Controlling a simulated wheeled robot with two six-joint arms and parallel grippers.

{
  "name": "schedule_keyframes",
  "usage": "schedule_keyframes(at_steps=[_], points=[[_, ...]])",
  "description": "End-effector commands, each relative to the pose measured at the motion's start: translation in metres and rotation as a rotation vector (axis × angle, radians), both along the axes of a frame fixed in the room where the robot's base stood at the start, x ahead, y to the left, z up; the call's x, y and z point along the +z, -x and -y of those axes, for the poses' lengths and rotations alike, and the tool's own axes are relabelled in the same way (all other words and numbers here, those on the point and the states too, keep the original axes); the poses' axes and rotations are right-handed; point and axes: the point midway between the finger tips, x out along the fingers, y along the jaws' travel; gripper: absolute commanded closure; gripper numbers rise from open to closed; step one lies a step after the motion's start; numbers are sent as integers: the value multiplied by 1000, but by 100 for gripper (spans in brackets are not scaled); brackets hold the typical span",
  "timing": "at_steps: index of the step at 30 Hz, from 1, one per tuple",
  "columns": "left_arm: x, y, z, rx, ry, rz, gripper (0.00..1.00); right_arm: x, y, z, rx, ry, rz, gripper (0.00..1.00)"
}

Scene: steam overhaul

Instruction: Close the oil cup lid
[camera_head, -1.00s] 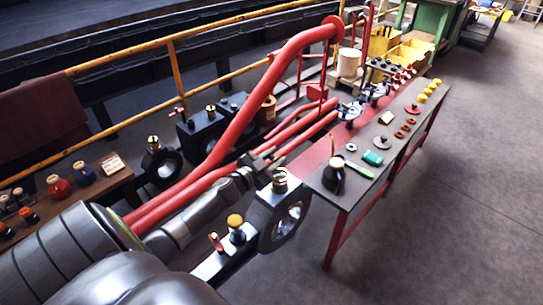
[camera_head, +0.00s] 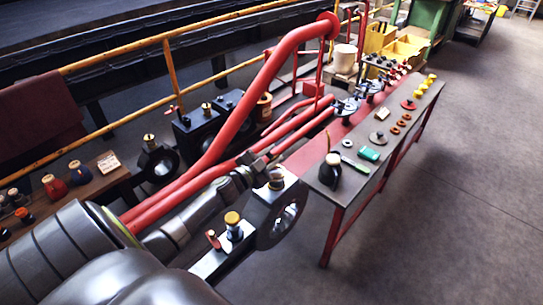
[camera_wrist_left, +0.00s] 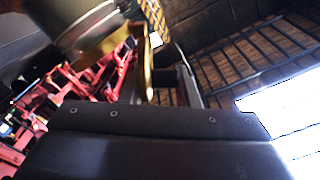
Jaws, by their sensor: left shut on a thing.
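In the left wrist view the cup (camera_wrist_left: 90,25) is large and blurred at the upper left, with a brass rim. Its brass lid (camera_wrist_left: 147,65) shows there as a narrow upright edge. My left gripper (camera_head: 262,167) is at the cup in the head view and shut on the lid. In the left wrist view the gripper (camera_wrist_left: 165,78) is partly hidden by my dark wrist housing. My right gripper is out of view.
A yellow-capped cup (camera_head: 232,219) and a small red-handled piece (camera_head: 213,239) stand close in front. A bench (camera_head: 345,192) with a black oil can (camera_head: 329,172) and small parts is just right. Red rods (camera_head: 190,188) run behind. The floor at right is clear.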

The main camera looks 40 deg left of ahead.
Motion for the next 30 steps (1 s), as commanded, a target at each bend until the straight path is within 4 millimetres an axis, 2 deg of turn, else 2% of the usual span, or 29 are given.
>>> schedule_keyframes(at_steps=[4,5,7,19,25,30], points=[[0,0,0,0,1,0,94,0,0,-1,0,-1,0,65],[0,0,0,0,1,0,67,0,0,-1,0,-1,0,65],[0,0,0,0,1,0,58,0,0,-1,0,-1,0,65],[-1,6,-1,1,1,-1,57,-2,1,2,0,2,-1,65],[-3,33,-3,0,0,-3,57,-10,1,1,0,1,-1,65],[-6,57,-5,-2,-1,-1,57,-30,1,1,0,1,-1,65]])
